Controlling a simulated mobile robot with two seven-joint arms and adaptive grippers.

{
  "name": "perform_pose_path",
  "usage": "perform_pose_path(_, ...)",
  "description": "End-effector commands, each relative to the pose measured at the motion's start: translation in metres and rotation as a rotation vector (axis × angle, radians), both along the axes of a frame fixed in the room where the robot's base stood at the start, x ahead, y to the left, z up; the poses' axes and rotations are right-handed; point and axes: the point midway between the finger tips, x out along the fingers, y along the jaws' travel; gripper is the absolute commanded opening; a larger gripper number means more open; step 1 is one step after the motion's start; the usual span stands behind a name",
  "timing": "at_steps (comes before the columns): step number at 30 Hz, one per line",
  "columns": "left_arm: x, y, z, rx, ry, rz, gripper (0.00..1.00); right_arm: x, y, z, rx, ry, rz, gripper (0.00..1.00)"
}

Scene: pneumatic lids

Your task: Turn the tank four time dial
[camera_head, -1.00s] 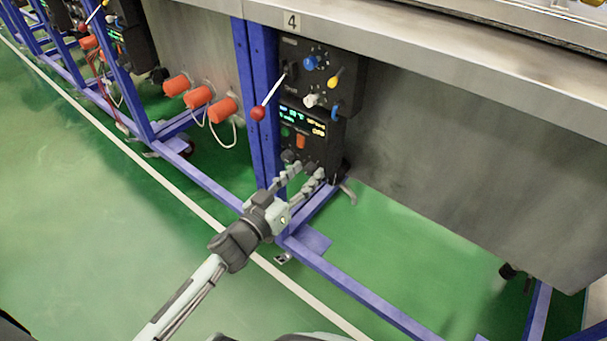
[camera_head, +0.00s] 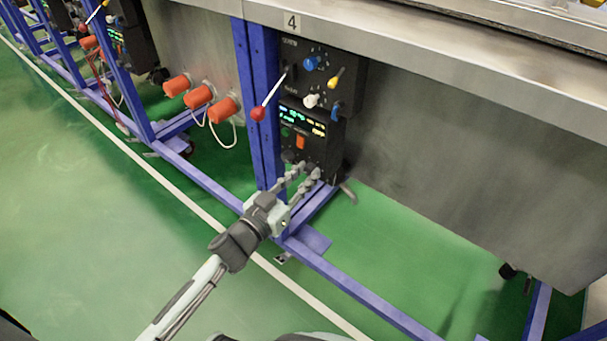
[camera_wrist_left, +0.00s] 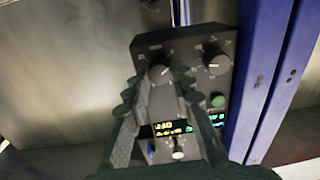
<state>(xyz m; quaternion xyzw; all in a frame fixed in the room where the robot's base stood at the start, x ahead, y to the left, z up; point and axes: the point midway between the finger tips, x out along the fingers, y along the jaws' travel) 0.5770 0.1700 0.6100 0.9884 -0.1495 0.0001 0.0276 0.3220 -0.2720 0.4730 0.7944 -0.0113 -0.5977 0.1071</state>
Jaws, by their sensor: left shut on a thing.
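The tank four control box (camera_head: 320,150) is black, with a lit display, and hangs on the blue frame under the "4" label (camera_head: 291,21). My left gripper (camera_head: 308,170) reaches up to the low end of this box. In the left wrist view a round dark dial with a white mark (camera_wrist_left: 160,72) sits between the fingertips of my left gripper (camera_wrist_left: 158,80), which is shut on it. I cannot read its label. A second dial (camera_wrist_left: 217,62) is beside it, free of the fingers. My right gripper is not in view.
An upper panel (camera_head: 305,70) carries blue, yellow and white knobs and a red-ended lever (camera_head: 258,113). Orange handles (camera_head: 200,97) stick out at the left. Blue frame rails (camera_head: 360,290) run low near my arm. The green floor (camera_head: 100,220) is open.

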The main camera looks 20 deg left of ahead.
Motion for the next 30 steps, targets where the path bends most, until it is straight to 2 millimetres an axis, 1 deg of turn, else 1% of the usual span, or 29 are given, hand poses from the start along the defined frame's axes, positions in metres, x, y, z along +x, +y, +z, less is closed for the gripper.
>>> perform_pose_path(13, -0.001, -0.001, -0.001, 0.387, -0.141, 0.0, 0.0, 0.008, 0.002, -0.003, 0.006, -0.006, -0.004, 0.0)
perform_pose_path(17, -0.001, -0.001, -0.002, 0.505, -0.183, 0.0, 0.0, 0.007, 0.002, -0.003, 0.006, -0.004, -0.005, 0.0)
perform_pose_path(22, -0.001, -0.001, -0.003, 0.657, -0.237, 0.0, 0.0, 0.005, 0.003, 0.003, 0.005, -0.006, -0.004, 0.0)
perform_pose_path(30, -0.001, -0.002, -0.004, 0.899, -0.326, 0.0, 0.0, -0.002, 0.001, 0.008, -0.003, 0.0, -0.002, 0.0)
